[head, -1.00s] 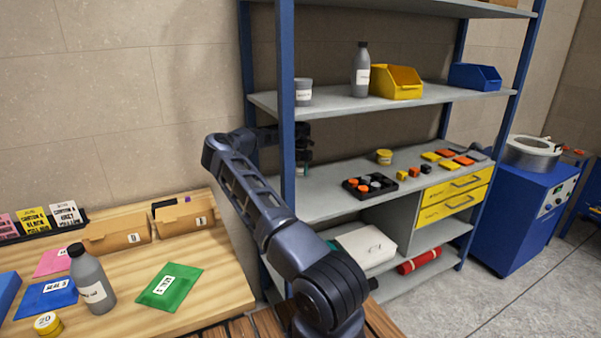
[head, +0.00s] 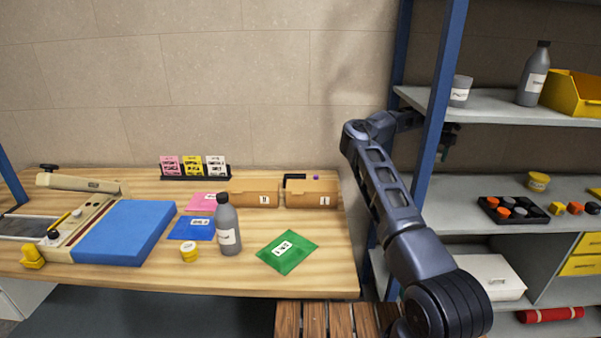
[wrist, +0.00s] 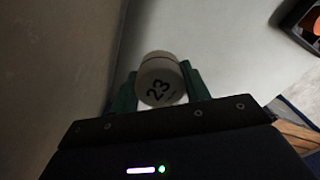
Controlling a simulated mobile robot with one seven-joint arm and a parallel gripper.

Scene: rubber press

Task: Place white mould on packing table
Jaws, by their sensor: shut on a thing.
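My gripper (wrist: 158,92) is shut on a pale round mould (wrist: 160,72) marked "23". In the wrist view, one green finger is on each side of it. In the head view, the gripper is at the shelf rack, partly hidden behind a blue post, and I cannot make out the mould there. A wooden table (head: 335,252), which looks like the packing table, stands against the wall left of the rack, away from the gripper.
The table holds a grey bottle (head: 228,228), a green packet (head: 287,252), cardboard boxes (head: 254,198) and a blue pad (head: 124,233). The blue post (head: 436,120) stands close to my arm. Bare wood shows at the table's front right.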

